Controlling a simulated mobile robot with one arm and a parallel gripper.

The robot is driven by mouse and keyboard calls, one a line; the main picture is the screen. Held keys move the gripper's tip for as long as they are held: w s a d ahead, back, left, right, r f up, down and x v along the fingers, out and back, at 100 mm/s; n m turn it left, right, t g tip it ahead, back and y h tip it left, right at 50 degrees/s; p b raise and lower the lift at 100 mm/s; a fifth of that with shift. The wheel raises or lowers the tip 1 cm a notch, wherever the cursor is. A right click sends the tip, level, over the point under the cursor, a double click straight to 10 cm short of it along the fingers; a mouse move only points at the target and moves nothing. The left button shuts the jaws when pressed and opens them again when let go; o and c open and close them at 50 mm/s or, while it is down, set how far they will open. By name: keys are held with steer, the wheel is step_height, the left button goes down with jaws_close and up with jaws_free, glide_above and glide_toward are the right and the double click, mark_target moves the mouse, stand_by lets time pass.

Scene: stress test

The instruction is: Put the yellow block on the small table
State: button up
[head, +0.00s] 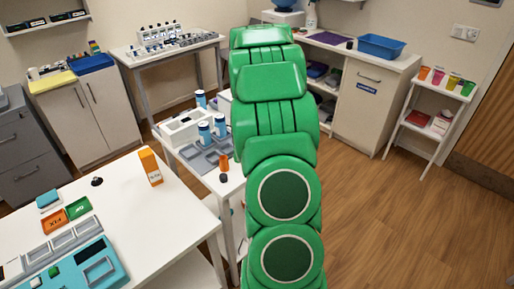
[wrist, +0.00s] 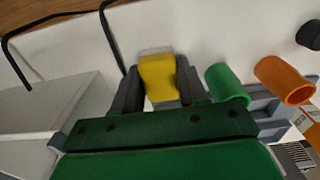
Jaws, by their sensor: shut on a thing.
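A yellow block (wrist: 158,78) is between the two dark fingers of my gripper (wrist: 158,74) in the wrist view. The fingers are shut on it, one at each side. A pale surface lies behind the block; I cannot tell whether the block touches it. In the head view my green arm hides my gripper and the block. A small white table (head: 234,177) stands left of my arm, partly hidden by it. It bears a grey tray, blue-and-white bottles and an orange cup (head: 224,162).
In the wrist view a green cylinder (wrist: 227,83) is close to the right finger, with an orange one (wrist: 284,80) farther right. A white worktable (head: 110,205) with an orange box (head: 150,167) is at left. The wooden floor (head: 375,220) at right is clear.

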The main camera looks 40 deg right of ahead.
steer(key=shift+f, duration=0.15)
steer(key=o, duration=1.1)
step_height(320, 180, up, 12)
steer(key=s+a+r, duration=0.1)
steer(key=a+r, duration=0.1)
steer(key=a, duration=0.5)
steer(key=s+a+r, duration=0.1)
steer(key=a+r, duration=0.2)
steer(key=a, duration=0.3)
steer(key=s+a+r+g, duration=0.1)
steer(key=s+a+r, duration=0.1)
steer(key=s+a, duration=0.75)
steer(key=s+a+r, duration=0.1)
steer(key=s+a, duration=0.5)
steer(key=a, duration=0.6)
steer(key=shift+g, duration=0.4)
steer(key=s+a, duration=0.1)
steer(key=s, duration=0.3)
steer(key=s+a+f, duration=0.1)
steer(key=s+a, duration=0.1)
steer(key=s, duration=0.2)
steer(key=s+a, duration=0.2)
steer(key=s, duration=0.2)
steer(key=shift+s+a+f, duration=0.15)
steer(key=shift+s+f, duration=0.05)
steer(key=shift+f, duration=0.1)
